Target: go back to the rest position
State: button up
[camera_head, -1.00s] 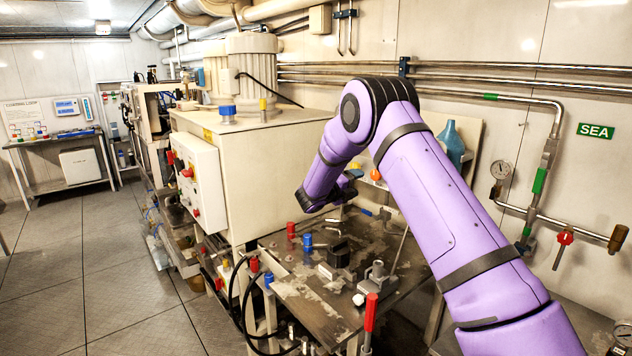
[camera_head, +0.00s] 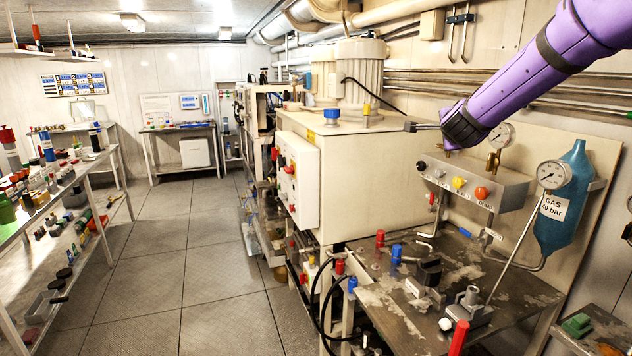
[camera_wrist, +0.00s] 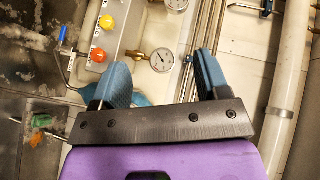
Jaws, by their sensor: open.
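My gripper (camera_head: 412,126) is at the end of my purple arm, upper right in the head view. It is raised in front of the wall, over the gauge panel, and points left. In the wrist view its two blue-grey fingers (camera_wrist: 162,72) stand wide apart with nothing between them. A pressure gauge (camera_wrist: 162,60) shows behind the gap, apart from the fingers.
A steel bench (camera_head: 400,310) with red and blue fittings lies below my arm. A valve panel (camera_head: 470,188) and a blue gas bottle (camera_head: 566,212) stand behind it. A cream cabinet (camera_head: 370,185) stands left of the gripper. The floor (camera_head: 165,260) is clear; shelves (camera_head: 60,240) line the left.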

jog(key=s+a+r+n+g+y, duration=0.1)
jog(key=s+a+n+y, duration=0.15)
jog(key=s, duration=0.45)
jog(key=s+a+r+n+g+y, duration=0.1)
jog(key=s+n, duration=0.3)
jog(key=s, duration=0.2)
jog(key=s+a+r+n+g+y, duration=0.1)
jog(key=s+a+n+y, duration=0.1)
jog(key=s+n, duration=0.35)
jog(key=s+d+f+n+g, duration=0.1)
jog(key=s+f+n+g, duration=0.2)
jog(key=s, duration=1)
jog(key=s+d+f+n+g+h, duration=0.1)
jog(key=s+f+n+g, duration=0.2)
jog(key=s, duration=1.1)
jog(key=shift+s+d+f+n, duration=0.3)
jog(key=shift+d+f, duration=0.1)
jog(key=shift+f, duration=0.45)
